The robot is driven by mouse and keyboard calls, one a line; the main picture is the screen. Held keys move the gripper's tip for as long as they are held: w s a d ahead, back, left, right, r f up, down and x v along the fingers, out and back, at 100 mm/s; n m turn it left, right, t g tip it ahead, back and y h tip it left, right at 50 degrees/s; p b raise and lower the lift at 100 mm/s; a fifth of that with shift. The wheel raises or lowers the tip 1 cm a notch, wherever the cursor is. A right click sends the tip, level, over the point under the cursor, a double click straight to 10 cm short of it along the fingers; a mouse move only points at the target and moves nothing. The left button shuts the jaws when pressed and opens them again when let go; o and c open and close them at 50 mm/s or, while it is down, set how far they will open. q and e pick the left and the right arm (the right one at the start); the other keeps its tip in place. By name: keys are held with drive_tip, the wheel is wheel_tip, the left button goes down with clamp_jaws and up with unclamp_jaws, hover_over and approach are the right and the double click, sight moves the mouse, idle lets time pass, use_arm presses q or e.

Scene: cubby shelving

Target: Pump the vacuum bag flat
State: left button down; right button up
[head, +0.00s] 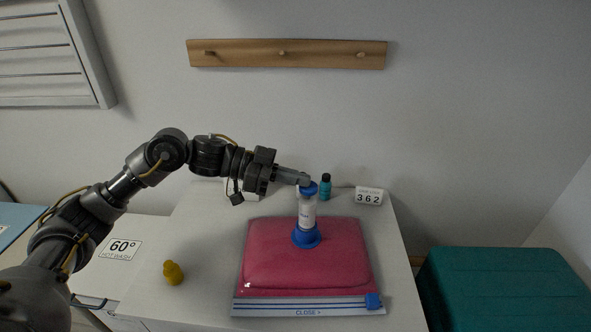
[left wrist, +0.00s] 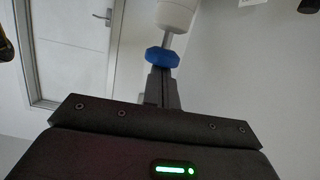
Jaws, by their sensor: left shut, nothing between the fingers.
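The vacuum bag (head: 270,262) lies on the white worktop, pink and puffed up. Its blue and white zip strip runs along the front edge, with the blue slider (head: 373,301) at the right end. A white hand pump (head: 307,212) stands upright on the bag on a blue foot (head: 306,237). Its blue handle (head: 309,187) is at the top; the left wrist view shows a short pale rod between handle (left wrist: 162,57) and body. My left gripper (head: 304,180) is shut and empty, its fingertips at the handle's top; contact is unclear. My right gripper is out of view.
A yellow object (head: 173,272) stands at the left beside a 60° sign (head: 121,248). A teal box (head: 505,290) is at the right. A peg rail (head: 285,54) hangs above.

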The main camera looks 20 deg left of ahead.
use_arm(q)
drive_tip(key=shift+f, duration=0.7)
drive_tip(key=shift+r, duration=0.1)
wheel_tip(320, 180, up, 5)
drive_tip(key=p, duration=0.6)
drive_tip(key=b+v, duration=0.4)
drive_tip(key=v, duration=0.6)
drive_tip(key=shift+f+b, duration=0.3)
drive_tip(key=shift+f, duration=0.1)
idle(0.4)
